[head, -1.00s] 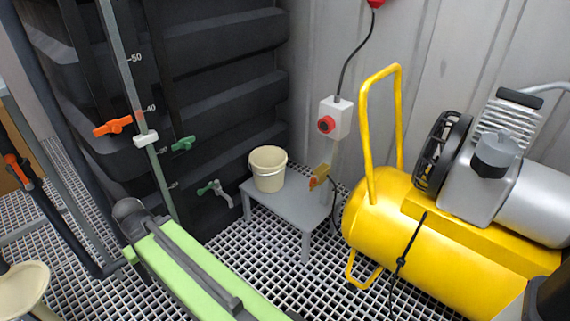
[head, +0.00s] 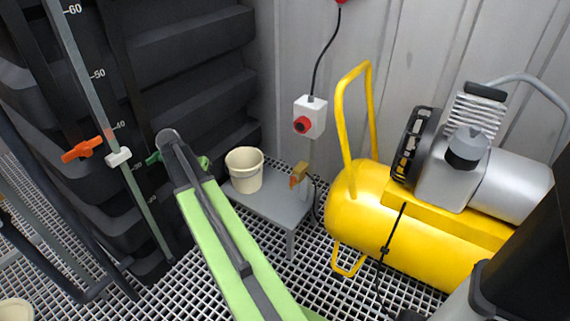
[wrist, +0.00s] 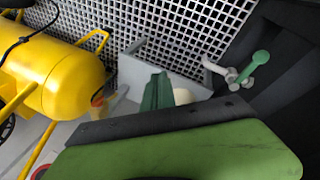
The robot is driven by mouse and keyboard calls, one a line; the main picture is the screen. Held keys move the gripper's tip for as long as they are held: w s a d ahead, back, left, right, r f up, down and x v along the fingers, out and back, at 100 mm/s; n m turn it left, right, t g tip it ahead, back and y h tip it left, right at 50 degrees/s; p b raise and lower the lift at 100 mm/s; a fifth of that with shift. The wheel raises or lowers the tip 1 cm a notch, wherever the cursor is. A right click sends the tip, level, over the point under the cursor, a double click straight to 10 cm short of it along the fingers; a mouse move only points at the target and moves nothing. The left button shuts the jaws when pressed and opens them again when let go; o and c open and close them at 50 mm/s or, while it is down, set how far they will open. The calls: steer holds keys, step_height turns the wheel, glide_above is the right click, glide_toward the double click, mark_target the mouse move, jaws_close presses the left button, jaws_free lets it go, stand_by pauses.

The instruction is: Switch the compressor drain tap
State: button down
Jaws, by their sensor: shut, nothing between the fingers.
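The compressor (head: 430,220) has a yellow tank and a grey motor and stands at the right in the head view. Its drain tap (head: 300,172), a brass body with an orange lever, is at the tank's left end, above the grey stand. The tap also shows in the wrist view, left of centre, as a blurred orange lever (wrist: 97,99) by the yellow tank's end. My gripper (wrist: 158,88) shows as dark green fingers at the middle of the wrist view, shut and empty. It is right of the tap in that view, apart from it. The head view does not show the fingers clearly.
A cream bucket (head: 244,172) stands on the low grey stand (head: 278,205). A red-knobbed switch box (head: 309,117) is above the tap. The black ribbed tank (head: 190,60) with an orange-handled valve (head: 82,149) fills the left. Grating floor (head: 345,292) lies open before the compressor.

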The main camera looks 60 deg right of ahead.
steer(key=s+d+r+m+g+p, duration=0.1)
steer(key=s+d+r+m, duration=0.15)
steer(key=d, duration=0.45)
steer(key=s+d+r+m+g, duration=0.1)
steer(key=s+d+m, duration=0.15)
steer(key=d, duration=0.45)
steer(key=s+d+r+m+g+p, duration=0.1)
steer(key=s+d+r+m, duration=0.15)
steer(key=d, duration=0.45)
steer(key=b, duration=0.9)
glide_toward(292, 180)
steer(key=shift+s+d+f, duration=0.7)
steer(key=shift+d+f, duration=0.6)
steer(key=shift+f, duration=1.45)
steer(key=shift+h, duration=0.4)
steer(key=shift+s+r+t, duration=0.1)
steer(key=shift+s+t, duration=0.05)
steer(key=shift+t, duration=0.35)
